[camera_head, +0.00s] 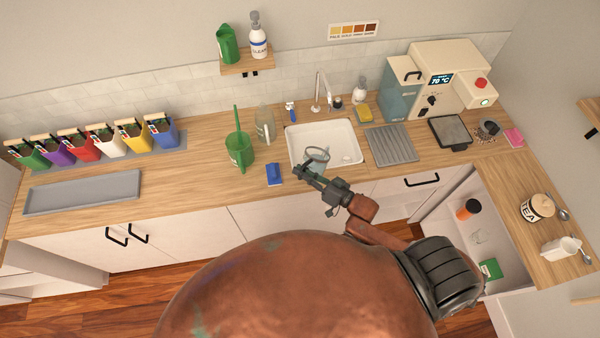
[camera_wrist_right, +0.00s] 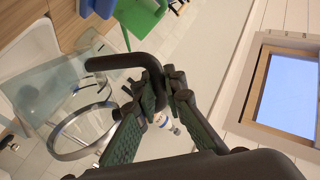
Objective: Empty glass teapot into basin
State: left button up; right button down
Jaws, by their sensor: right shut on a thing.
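My right gripper (camera_head: 308,172) is over the front edge of the white basin (camera_head: 350,142). It is shut on the black handle (camera_wrist_right: 115,62) of the glass teapot (camera_head: 317,156), with the handle between its fingertips (camera_wrist_right: 165,90). The teapot is clear glass with a metal ring at its rim, and the ring shows large in the right wrist view (camera_wrist_right: 82,130). The teapot appears held above the left front part of the basin. I cannot tell its exact tilt or whether anything is inside. My left gripper is not in view.
A grey ribbed drainer (camera_head: 391,145) lies to the right, near the coffee machine (camera_head: 445,80).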

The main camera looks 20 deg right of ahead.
aim_at(307, 162)
jog(key=shift+w+d+r+m+p, duration=0.2)
jog(key=shift+r+m+p, duration=0.1)
jog(key=shift+r, duration=0.1)
jog(key=shift+w+d+r+m+p, duration=0.1)
jog(key=shift+d+r+m+p, duration=0.05)
jog(key=shift+r+m+p, duration=0.2)
jog(key=shift+w+d+r+m+p, duration=0.25)
jog(key=shift+w+d+r+m, duration=0.15)
jog(key=shift+d+m, duration=0.2)
jog(key=shift+w+d+r+m+p, duration=0.3)
jog(key=shift+d+r+m, duration=0.1)
jog(key=shift+d+m, duration=0.15)
jog(key=shift+w+d+r+m, duration=0.5)
jog(key=shift+d+m, duration=0.2)
jog(key=shift+d, duration=0.1)
jog(key=shift+w+d+r+m, duration=0.5)
jog(key=shift+d+m, duration=0.1)
jog(key=shift+d, duration=0.2)
jog(key=w+d+r+m+b, duration=0.1)
jog(key=w+d+m+b, duration=0.3)
jog(key=d, duration=0.3)
jog(key=w+d+r+m+b, duration=0.1)
jog(key=w+d+m+b, duration=0.4)
jog(key=d+b, duration=0.1)
jog(key=shift+d+r, duration=0.35)
jog(key=shift+d, duration=0.3)
jog(key=shift+m, duration=0.3)
